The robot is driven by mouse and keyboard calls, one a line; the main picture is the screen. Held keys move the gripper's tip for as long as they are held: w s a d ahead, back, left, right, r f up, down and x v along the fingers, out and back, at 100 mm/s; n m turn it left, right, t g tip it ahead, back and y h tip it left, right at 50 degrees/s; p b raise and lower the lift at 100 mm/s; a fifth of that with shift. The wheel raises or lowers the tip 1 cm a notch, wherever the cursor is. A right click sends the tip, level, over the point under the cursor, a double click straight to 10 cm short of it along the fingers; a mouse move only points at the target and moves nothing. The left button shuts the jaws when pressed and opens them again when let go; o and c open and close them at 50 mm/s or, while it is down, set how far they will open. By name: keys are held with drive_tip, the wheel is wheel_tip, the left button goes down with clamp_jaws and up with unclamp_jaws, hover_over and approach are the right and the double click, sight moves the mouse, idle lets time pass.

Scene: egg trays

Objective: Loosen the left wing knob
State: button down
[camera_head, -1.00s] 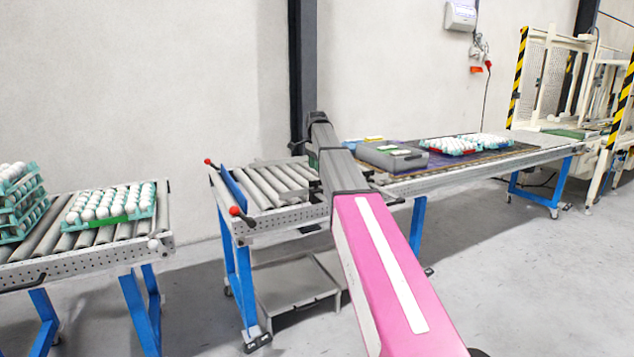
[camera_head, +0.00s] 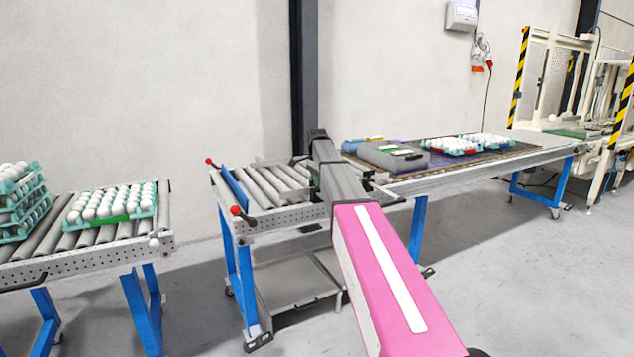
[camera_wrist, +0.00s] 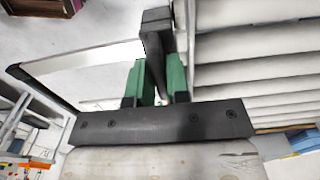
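In the wrist view my gripper (camera_wrist: 160,82) has two green-padded fingers, one on each side of a narrow dark part (camera_wrist: 152,45). This part has a blocky black top and a thin shaft running down between the fingers. It may be the wing knob, but its shape is not clear enough to tell. The fingers are close to the shaft; I cannot tell whether they press on it. In the head view my arm reaches over the right end of the short roller conveyor (camera_head: 285,220) and hides the gripper and whatever is at its tips.
Red-ended levers (camera_head: 236,211) stand at the short conveyor's left end. A grey box (camera_head: 393,157) and egg trays (camera_head: 470,151) sit on the long table (camera_head: 490,163) to the right. Another conveyor (camera_head: 90,259) with egg trays is at the left. Rollers (camera_wrist: 255,75) fill the wrist view's right side.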

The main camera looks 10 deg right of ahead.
drive_tip(key=shift+n, duration=0.4)
drive_tip(key=n, duration=1.1)
drive_tip(key=shift+n, duration=2.1)
drive_tip(key=c, duration=1.1)
unclamp_jaws()
